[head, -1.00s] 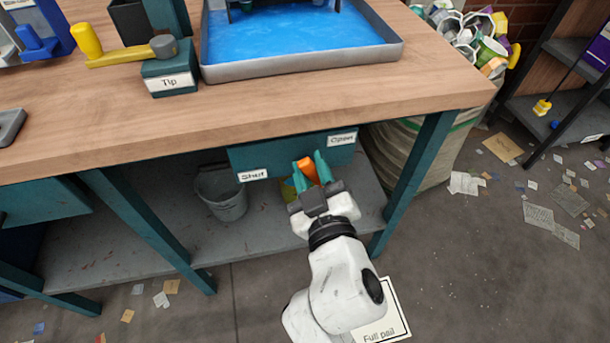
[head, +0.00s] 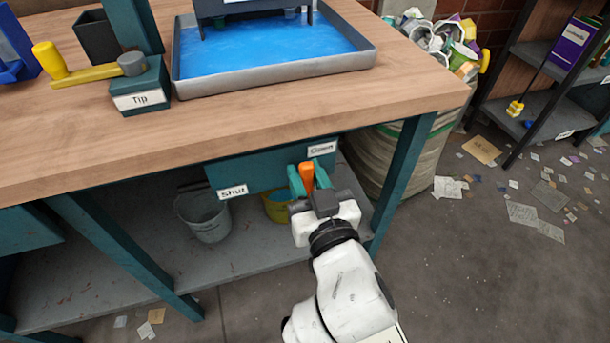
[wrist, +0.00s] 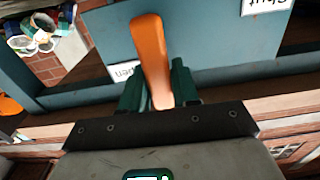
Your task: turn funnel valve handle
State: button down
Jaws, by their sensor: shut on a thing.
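The orange valve handle (head: 306,177) is in front of the teal panel (head: 255,175) under the bench edge. It stands nearly upright in the head view, close to the "Open" label (head: 321,149) and well away from the "Shut" label (head: 233,192). My gripper (head: 307,174) is shut on the handle, one teal finger on each side. In the wrist view the handle (wrist: 149,52) rises from between my fingers (wrist: 157,85). The "Open" label (wrist: 124,71) is partly hidden there. The handle's pivot is hidden.
A grey bucket (head: 204,217) and a yellow pail (head: 277,207) stand on the lower shelf (head: 120,282). A teal table leg (head: 403,180) is close right of my gripper. A blue-filled tray (head: 278,86) sits on the bench. Open floor with scattered papers lies to the right.

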jog(key=shift+f, duration=0.15)
jog(key=c, duration=0.9)
grip_release()
jog(key=p+v, duration=0.1)
jog(key=v, duration=1)
jog(key=shift+w, duration=0.1)
